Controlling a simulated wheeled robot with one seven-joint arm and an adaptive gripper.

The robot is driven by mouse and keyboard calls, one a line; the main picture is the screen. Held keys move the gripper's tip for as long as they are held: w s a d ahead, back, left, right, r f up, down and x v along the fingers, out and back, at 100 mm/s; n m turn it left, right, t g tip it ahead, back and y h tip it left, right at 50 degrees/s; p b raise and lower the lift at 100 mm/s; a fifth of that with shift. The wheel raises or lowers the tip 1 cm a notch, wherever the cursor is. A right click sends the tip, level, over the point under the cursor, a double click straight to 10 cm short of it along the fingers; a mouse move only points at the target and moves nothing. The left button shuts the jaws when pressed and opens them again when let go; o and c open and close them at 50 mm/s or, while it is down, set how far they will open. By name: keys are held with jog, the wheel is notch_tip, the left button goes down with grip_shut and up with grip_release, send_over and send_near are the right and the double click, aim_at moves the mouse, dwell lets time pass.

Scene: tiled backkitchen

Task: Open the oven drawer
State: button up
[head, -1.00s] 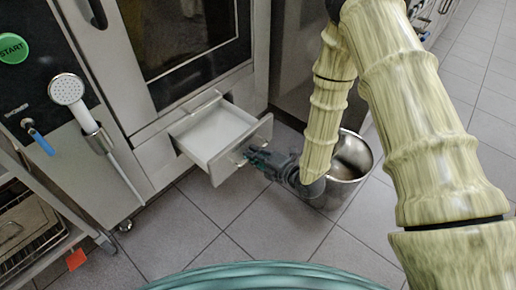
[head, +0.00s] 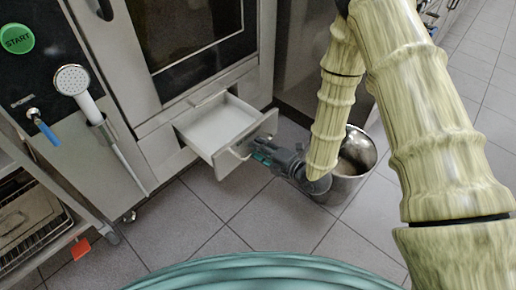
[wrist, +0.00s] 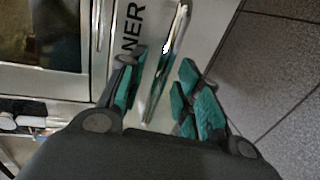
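The oven drawer (head: 219,126) is a pale open box pulled well out from below the oven door in the head view. Its front carries a curved metal handle (head: 238,154). My gripper (head: 258,152) is at the drawer front beside this handle. In the wrist view the handle (wrist: 168,62) is a shiny bar on the drawer front, which bears dark letters ending in "NER". My gripper's teal-padded fingers (wrist: 160,95) stand apart, one on each side of the bar, with gaps visible.
A metal bin (head: 357,165) stands on the floor right behind my gripper and forearm. A hand shower (head: 73,80) hangs left of the oven door (head: 190,40). A rack (head: 30,215) is at lower left. The tiled floor (head: 230,215) before the drawer is clear.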

jog(key=v, duration=1.1)
jog(key=shift+s, duration=0.15)
jog(key=shift+d+f, duration=0.1)
jog(key=shift+d, duration=0.05)
jog(key=s+d+f+m+g+h+p, duration=0.1)
jog(key=s+d+f+m+g+h, duration=0.15)
jog(key=s+f+m+h, duration=0.35)
jog(key=s+d+f+m+g+h+p, duration=0.1)
jog(key=s+d+f+m+g, duration=0.2)
jog(key=f+m, duration=0.5)
jog(key=s+d+f+m+g+h+p, duration=0.1)
jog(key=s+d+f+m+g+h, duration=0.15)
jog(key=s+m, duration=0.55)
jog(key=s+d+f+m+g+h+p, duration=0.15)
jog(key=s+m+g, duration=0.3)
jog(key=s, duration=0.55)
notch_tip(320, 180, up, 38)
jog(key=t+p, duration=0.1)
jog(key=p, duration=3.5)
jog(key=shift+w+p, duration=0.2)
jog(key=shift+p, duration=0.1)
